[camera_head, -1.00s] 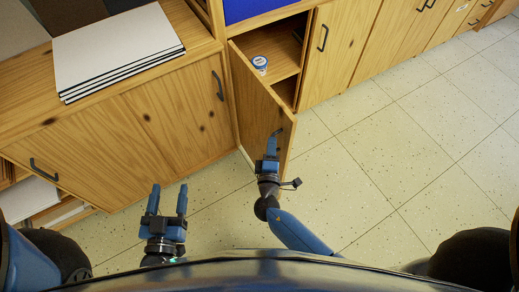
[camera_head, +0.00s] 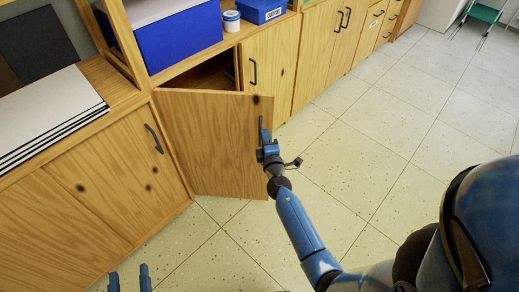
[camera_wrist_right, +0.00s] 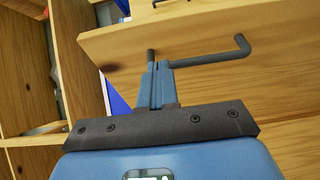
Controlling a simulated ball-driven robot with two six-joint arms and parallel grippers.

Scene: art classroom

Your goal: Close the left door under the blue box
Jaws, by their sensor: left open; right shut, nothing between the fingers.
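The blue box (camera_head: 180,42) sits on the shelf above a wooden cabinet. The left door (camera_head: 215,145) beneath it stands open, swung out from the cabinet, and hides most of the dark opening (camera_head: 212,74). My right gripper (camera_head: 265,140) is shut at the door's free edge, close to its dark handle. In the right wrist view the shut fingers (camera_wrist_right: 160,82) are beside the bent handle (camera_wrist_right: 225,58) on the door panel (camera_wrist_right: 200,30); I cannot tell whether they touch it. My left gripper (camera_head: 129,280) is open and empty at the bottom edge, partly cut off.
The neighbouring right door (camera_head: 268,62) is shut. A small white jar (camera_head: 231,20) and a smaller blue box (camera_head: 262,10) stand on the shelf. White boards (camera_head: 45,115) lie on the left cabinet (camera_head: 90,190). The tiled floor (camera_head: 380,130) at right is clear.

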